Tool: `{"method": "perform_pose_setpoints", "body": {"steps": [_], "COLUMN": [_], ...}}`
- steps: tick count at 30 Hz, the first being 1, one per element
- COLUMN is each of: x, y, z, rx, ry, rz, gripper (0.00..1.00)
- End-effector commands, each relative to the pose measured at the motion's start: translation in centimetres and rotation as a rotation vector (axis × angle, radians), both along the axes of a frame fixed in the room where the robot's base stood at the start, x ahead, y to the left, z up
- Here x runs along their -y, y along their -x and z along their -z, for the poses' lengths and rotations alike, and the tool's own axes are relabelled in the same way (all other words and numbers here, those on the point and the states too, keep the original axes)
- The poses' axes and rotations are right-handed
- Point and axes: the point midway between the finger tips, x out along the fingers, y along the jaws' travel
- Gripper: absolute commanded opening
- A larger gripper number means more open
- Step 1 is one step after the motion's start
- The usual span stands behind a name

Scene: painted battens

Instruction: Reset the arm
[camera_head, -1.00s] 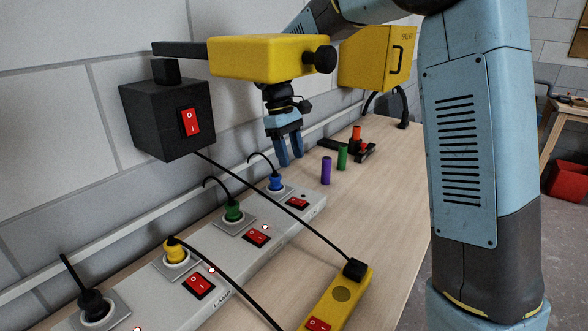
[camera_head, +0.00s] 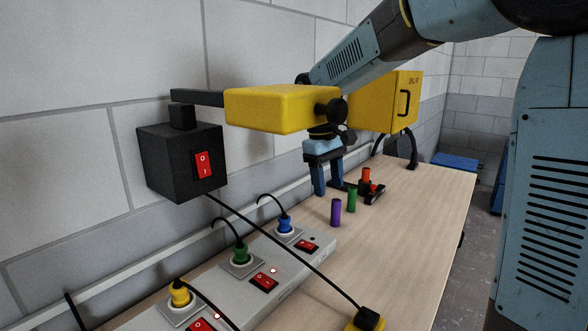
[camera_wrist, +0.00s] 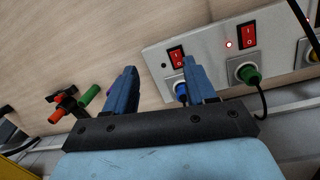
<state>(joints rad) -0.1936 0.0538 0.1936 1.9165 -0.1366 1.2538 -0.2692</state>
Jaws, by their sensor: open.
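My gripper (camera_head: 328,178) is open and empty in the head view, its blue fingers pointing down above the far part of the bench, behind the yellow lamp head. In the wrist view my gripper (camera_wrist: 157,88) shows two spread blue fingers with bare wood between them and the blue plug near the right finger. My upper arm links reach in from the upper right of the head view. A purple cylinder (camera_head: 336,212) and a green cylinder (camera_head: 352,199) stand on the bench just right of the fingers. A red cylinder (camera_head: 366,177) is in a black holder (camera_head: 374,193) behind them.
A grey socket strip (camera_head: 290,262) with plugs and red switches lies along the wall. A black switch box (camera_head: 178,165) and yellow lamp head (camera_head: 268,108) stand over it. A yellow box (camera_head: 383,100) is at the back. A cable crosses the bench; its right side is clear.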

Motion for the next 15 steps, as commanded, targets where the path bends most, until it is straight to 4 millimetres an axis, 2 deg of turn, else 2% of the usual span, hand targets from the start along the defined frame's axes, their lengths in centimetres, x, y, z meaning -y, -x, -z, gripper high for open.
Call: {"method": "perform_pose_setpoints", "body": {"steps": [6,15], "x": [4.2,9.0], "y": [4.2,10.3], "z": [-2.3,-3.8], "rx": [0.113,0.261], "ry": [-0.040,-0.110], "rz": [0.132,0.313], "gripper": [0.55,0.55]}}
